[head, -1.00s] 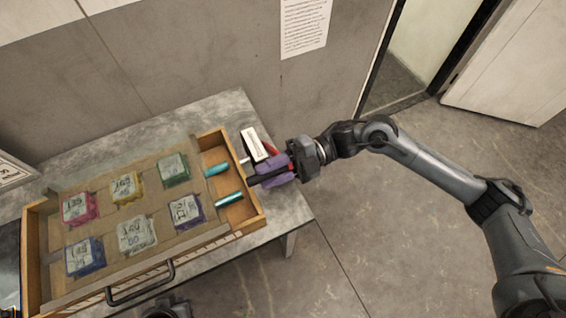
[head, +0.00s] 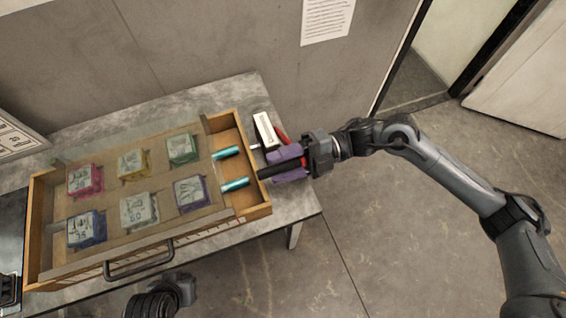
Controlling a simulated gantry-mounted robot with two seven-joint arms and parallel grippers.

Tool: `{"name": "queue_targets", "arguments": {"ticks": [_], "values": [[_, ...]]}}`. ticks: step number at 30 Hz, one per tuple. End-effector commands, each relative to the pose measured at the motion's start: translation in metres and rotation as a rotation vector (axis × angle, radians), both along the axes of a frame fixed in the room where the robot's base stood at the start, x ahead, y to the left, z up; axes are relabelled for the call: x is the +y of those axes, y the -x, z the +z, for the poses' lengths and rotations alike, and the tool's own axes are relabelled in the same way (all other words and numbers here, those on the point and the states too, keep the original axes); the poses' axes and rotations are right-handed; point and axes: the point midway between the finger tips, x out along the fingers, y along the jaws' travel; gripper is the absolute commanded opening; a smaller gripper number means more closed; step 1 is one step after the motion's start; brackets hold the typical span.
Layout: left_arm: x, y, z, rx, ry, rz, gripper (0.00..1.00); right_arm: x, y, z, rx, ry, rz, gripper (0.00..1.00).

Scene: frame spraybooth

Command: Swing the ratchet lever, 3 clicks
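The ratchet lever has a black handle (head: 267,172) that points left toward the drawer's right end, with a red part (head: 281,133) behind it. A white box with a printed label (head: 265,131) stands just beyond the handle. My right gripper (head: 284,164) comes in from the right, its purple fingers lying on either side of the black handle, closed on it. The fingers hide part of the handle, so where it joins its mount is unclear. My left gripper's fingers do not show; only dark parts of mine appear at the bottom edge.
A wooden drawer tray (head: 258,211) on the grey table (head: 160,101) holds several coloured labelled blocks and two teal cylinders (head: 235,185), close left of the handle. A dark pull handle (head: 139,263) is on its front. Open floor lies right of the table.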

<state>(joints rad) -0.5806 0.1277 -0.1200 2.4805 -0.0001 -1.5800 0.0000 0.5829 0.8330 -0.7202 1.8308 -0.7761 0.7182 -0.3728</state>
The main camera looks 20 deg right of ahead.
Motion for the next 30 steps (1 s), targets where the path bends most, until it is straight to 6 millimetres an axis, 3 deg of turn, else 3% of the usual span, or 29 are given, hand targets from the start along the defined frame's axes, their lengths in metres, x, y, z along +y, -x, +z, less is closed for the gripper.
{"name": "queue_targets", "arguments": {"ticks": [11,24,30], "values": [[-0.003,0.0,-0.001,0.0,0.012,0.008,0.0,-0.012,-0.001,-0.002,0.004,0.003,-0.001,0.48],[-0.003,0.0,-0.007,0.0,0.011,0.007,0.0,-0.083,-0.009,-0.002,0.002,0.003,-0.002,0.48],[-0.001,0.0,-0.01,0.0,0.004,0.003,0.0,-0.102,-0.011,-0.001,0.001,0.002,0.0,0.48]]}}
